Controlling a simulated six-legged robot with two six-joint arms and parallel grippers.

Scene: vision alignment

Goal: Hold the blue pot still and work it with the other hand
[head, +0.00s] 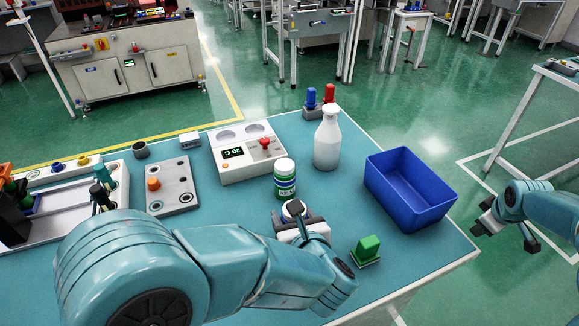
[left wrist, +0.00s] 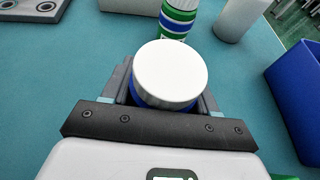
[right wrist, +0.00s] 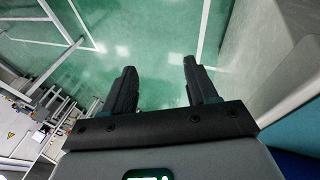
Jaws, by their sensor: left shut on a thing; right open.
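The blue pot (left wrist: 168,104) has a wide white lid (left wrist: 170,72) and stands upright between the fingers of my left gripper (left wrist: 168,98), which is shut on it. My right gripper (head: 490,222) is open and empty, out past the table's right edge. In the right wrist view its fingers (right wrist: 160,85) are apart with only green floor between them.
A green-banded pot with a white lid (head: 285,180) stands just behind the blue pot. A white bottle (head: 327,142), a blue bin (head: 410,192), a green block (head: 367,248) and a device with a red knob (head: 245,155) are on the table (head: 425,262). Bare tabletop lies between bin and block.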

